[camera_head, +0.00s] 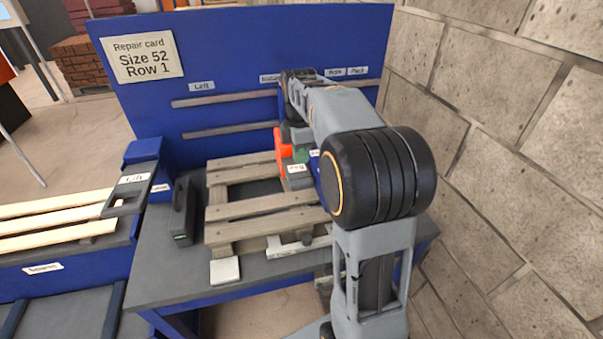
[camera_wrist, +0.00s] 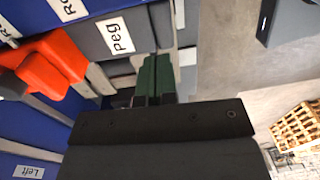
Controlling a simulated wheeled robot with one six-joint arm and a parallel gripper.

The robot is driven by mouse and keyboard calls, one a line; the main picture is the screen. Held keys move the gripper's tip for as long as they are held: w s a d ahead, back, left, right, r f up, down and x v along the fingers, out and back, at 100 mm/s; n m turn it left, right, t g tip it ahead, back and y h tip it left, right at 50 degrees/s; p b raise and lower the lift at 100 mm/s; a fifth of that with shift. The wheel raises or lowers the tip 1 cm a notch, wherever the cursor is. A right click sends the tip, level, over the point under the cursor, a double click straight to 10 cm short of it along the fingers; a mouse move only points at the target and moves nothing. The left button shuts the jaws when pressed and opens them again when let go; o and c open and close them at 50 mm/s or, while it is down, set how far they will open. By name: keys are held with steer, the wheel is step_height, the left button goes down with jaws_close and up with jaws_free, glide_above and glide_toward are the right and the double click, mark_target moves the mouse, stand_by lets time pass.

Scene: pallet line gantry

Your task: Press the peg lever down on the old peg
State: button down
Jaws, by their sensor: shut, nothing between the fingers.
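A grey block with a white "Peg" label (camera_head: 297,169) stands over the right part of the wooden pallet. It also shows in the wrist view (camera_wrist: 88,40). My gripper (camera_head: 301,154) is shut and empty. Its green fingers (camera_wrist: 155,78) are pressed together right beside the grey "Peg" block; I cannot tell whether they touch it. An orange-red part (camera_head: 281,150) sits next to that block and is large at the left of the wrist view (camera_wrist: 52,62). The old peg itself cannot be made out, and my arm hides much of the bench's right side.
The worn pallet (camera_head: 262,209) lies on the grey bench top (camera_head: 160,275). The blue back panel (camera_head: 235,60) bears a repair card (camera_head: 141,58) reading "Size 52 Row 1". A dark upright block (camera_head: 182,212) stands left of the pallet. A stone wall (camera_head: 510,130) is close on the right.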

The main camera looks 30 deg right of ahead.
mark_target(301, 180)
steer(key=shift+s+f, duration=0.2)
steer(key=shift+f, duration=2.75)
